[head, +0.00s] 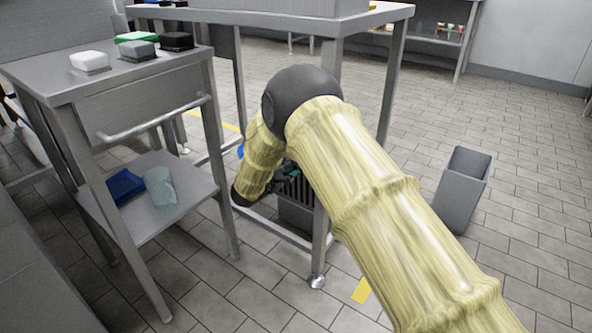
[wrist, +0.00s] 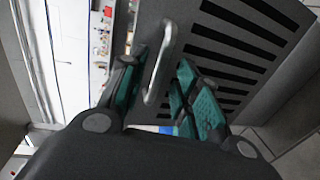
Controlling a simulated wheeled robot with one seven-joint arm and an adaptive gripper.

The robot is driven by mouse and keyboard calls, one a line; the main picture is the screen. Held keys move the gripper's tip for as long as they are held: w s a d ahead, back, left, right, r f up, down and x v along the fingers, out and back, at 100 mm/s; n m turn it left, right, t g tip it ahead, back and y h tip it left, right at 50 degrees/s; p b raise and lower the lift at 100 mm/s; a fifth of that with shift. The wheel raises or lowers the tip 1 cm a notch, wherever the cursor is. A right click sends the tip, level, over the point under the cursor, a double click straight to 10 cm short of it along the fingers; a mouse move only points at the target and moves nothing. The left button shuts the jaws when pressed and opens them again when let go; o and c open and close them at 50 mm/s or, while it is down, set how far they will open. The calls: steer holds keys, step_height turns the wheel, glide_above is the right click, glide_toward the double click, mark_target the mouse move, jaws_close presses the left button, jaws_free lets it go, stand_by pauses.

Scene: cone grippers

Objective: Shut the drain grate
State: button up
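The drain grate (wrist: 232,50) is a dark grey panel with several black slots. It fills the upper right of the wrist view and looks tilted. A pale metal loop handle (wrist: 161,62) stands out from its left part. My gripper (wrist: 165,85) is open, with teal-padded fingers on either side of the handle; I cannot tell whether either pad touches it. In the head view the slotted grate (head: 297,190) shows low under the table, partly hidden by my arm. My gripper (head: 284,172) is mostly hidden there too.
A grey table (head: 270,19) stands over the grate, with a leg close to my arm.

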steer(key=shift+b+x, duration=0.45)
steer(key=shift+x, duration=0.85)
jaws_close()
